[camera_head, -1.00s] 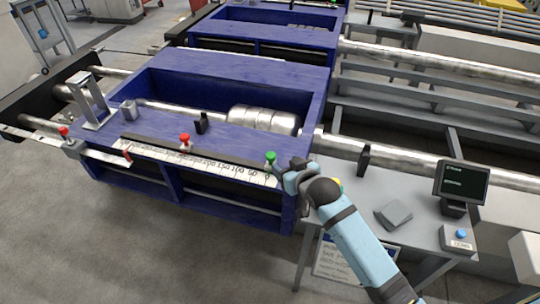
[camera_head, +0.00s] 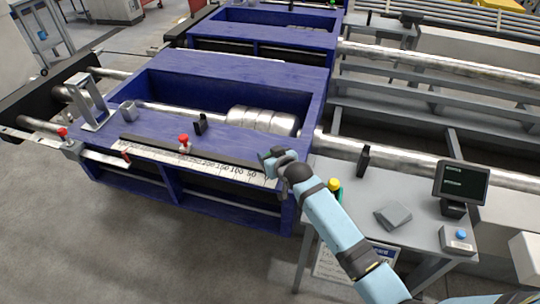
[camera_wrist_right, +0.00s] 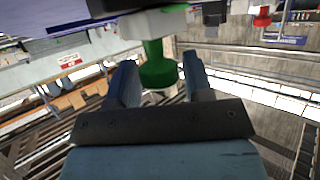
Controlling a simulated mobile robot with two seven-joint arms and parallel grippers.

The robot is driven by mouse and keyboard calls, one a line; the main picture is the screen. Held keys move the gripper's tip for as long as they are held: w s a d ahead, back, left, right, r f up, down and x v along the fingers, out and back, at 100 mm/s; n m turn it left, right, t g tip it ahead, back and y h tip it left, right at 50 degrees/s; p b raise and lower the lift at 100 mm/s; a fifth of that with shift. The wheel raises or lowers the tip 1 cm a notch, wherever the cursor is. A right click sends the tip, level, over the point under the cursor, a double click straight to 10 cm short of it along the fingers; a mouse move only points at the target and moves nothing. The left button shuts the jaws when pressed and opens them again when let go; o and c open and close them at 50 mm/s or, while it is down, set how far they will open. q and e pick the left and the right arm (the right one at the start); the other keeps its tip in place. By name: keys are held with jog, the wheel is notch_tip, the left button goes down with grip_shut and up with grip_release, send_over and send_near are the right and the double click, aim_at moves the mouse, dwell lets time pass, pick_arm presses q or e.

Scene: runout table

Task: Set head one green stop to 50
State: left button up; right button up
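The green stop is hidden behind my right gripper (camera_head: 268,158) in the head view. In the right wrist view its green knob (camera_wrist_right: 158,72) stands between the two fingers. My right gripper (camera_wrist_right: 160,62) is open around the knob, with a gap on each side. The white scale (camera_head: 205,164) runs along the front edge of the blue head (camera_head: 235,68). Its numbers fall to the right, and "50" shows just left of my right gripper, which covers the scale's right end. My left gripper is not in view.
A red stop (camera_head: 184,140) stands farther left along the scale, with a black block (camera_head: 201,124) behind it. On the grey side table (camera_head: 350,217) are a yellow-capped bottle (camera_head: 334,185), a black post (camera_head: 363,160), a small monitor (camera_head: 461,183) and a blue-button box (camera_head: 459,238).

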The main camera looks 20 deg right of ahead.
aim_at(255, 165)
grip_shut()
jog(key=w+a, duration=0.1)
jog(key=a, duration=0.1)
jog(key=w+a, duration=0.2)
jog(key=shift+a, duration=0.1)
jog(key=shift+s, duration=0.1)
jog(key=shift+o, duration=1.5)
grip_release()
jog(key=shift+s, duration=0.1)
jog(key=v, duration=1.3)
jog(key=shift+s+r, duration=0.25)
